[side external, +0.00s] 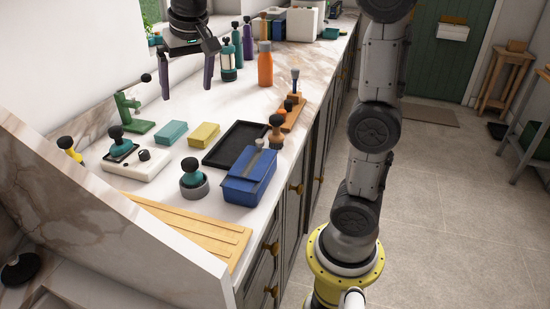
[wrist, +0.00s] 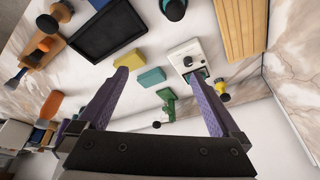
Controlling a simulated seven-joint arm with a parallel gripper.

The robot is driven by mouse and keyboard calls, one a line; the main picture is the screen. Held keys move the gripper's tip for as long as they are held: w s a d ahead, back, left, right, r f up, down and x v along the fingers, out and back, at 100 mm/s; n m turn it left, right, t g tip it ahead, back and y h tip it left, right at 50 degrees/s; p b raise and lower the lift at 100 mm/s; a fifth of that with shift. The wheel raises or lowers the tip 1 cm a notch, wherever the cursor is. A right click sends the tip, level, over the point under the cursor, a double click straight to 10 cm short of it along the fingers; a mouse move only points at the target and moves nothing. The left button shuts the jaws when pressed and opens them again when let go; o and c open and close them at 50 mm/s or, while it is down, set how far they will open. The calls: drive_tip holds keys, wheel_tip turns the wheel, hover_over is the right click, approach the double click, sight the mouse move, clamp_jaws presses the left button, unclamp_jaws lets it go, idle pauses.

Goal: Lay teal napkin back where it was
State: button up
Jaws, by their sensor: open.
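A flat teal rectangular block (side external: 172,132), which may be the folded teal napkin, lies on the white bench top (side external: 200,108). It lies between the green stand and a similar yellow block (side external: 204,135), apart from both. In the wrist view the teal block (wrist: 152,77) appears between my fingertips, with the yellow block (wrist: 131,60) just beyond it. My gripper (side external: 187,84) has two purple fingers spread wide. It is open and empty, held above the bench, and touches nothing.
A black tray (side external: 237,143) and a blue box (side external: 250,178) lie to the right. A green stand (side external: 130,110) and a white device (side external: 137,163) lie left. Bottles, including an orange one (side external: 265,65), stand behind. A wooden board (side external: 190,228) lies in front.

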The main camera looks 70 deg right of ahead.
drive_tip(key=s+a+f+n, duration=0.2)
drive_tip(key=s+f, duration=0.1)
drive_tip(key=s, duration=0.4)
drive_tip(key=s+a+f+n+t+y, duration=0.1)
drive_tip(key=s+a+f+n, duration=0.1)
drive_tip(key=s+f, duration=0.2)
drive_tip(key=s+a+f+n+t+y, duration=0.1)
drive_tip(key=s+a+f+n, duration=0.1)
drive_tip(key=s, duration=0.8)
drive_tip(key=shift+f+n, duration=0.6)
drive_tip(key=shift+f, duration=0.1)
